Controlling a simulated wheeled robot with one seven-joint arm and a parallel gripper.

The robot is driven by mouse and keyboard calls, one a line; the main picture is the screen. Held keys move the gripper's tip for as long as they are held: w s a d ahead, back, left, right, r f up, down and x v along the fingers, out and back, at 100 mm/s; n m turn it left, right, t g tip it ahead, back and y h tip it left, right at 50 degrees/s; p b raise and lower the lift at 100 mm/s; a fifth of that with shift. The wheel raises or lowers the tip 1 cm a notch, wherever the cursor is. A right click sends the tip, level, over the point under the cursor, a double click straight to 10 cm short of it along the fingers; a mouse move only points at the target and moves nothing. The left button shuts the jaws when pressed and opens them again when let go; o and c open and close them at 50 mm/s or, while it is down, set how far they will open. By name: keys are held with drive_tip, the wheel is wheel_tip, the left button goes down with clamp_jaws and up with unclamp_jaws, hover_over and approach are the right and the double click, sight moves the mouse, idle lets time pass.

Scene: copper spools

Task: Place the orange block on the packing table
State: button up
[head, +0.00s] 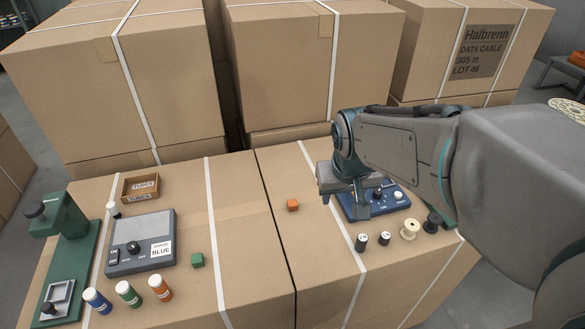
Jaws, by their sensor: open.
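The orange block (293,205) is a small cube resting on a strapped cardboard box top (320,245), just right of the dark seam between two boxes. My gripper (346,204) is open and appears empty, to the right of the block and apart from it. It hangs in front of a blue device (392,203) and hides part of it. No surface in view is clearly marked as the packing table; a dark stand (560,72) with an orange item on it is cut off at the far right.
A green block (197,260), a grey scale (140,245), a green press (75,250), a small box (140,187) and several bottles (128,294) occupy the left. Tall cartons (310,70) wall off the back.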

drive_tip(key=n+y+b, duration=0.1)
drive_tip(key=n+b, duration=0.1)
drive_tip(key=b, duration=0.1)
approach(292, 201)
wheel_tip(292, 201, down, 3)
drive_tip(key=shift+a+r+b, duration=0.15)
drive_tip(key=shift+r+b, duration=0.05)
drive_tip(key=shift+b, duration=0.15)
drive_tip(key=shift+w+x, duration=0.2)
drive_tip(key=shift+x, duration=1.35)
drive_tip(key=shift+w+x, duration=0.15)
drive_tip(key=shift+x, duration=1.4)
drive_tip(key=shift+r, duration=0.1)
clamp_jaws()
drive_tip(key=shift+r+t, duration=0.1)
drive_tip(key=shift+t, duration=0.2)
